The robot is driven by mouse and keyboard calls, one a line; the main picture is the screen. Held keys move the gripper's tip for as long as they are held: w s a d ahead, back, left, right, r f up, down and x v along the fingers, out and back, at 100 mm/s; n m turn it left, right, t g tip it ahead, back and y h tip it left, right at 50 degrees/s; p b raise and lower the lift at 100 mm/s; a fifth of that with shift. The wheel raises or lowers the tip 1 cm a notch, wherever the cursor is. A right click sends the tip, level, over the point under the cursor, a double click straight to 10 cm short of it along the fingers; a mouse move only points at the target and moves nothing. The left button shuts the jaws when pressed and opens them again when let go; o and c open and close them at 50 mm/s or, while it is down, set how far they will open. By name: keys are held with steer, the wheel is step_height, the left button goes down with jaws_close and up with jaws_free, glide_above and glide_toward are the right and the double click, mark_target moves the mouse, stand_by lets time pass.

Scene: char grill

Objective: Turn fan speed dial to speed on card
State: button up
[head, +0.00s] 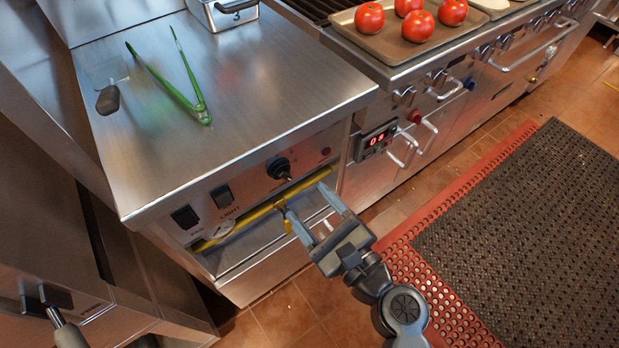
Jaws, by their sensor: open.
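A black dial (279,168) with a pointer sits on the steel front panel (252,181) of the counter unit; its labels are too small to read. My gripper (305,199) is open and empty, in front of the panel and just below the dial in the picture. Its two fingers are spread apart and I see no contact with the dial. I cannot make out a speed card for certain. A small "3" shows at the front of a metal pan (222,14) at the top, and a red display (375,139) right of the panel reads "03".
Green tongs (185,95) and a dark-handled tool (108,99) lie on the steel countertop. Several tomatoes (416,26) sit on a tray. A mat (530,220) covers the floor.

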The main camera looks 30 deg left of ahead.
mark_target(287, 178)
steer(key=x, duration=0.7)
steer(key=shift+a, duration=0.1)
steer(key=shift+c, duration=0.4)
steer(key=c, duration=1)
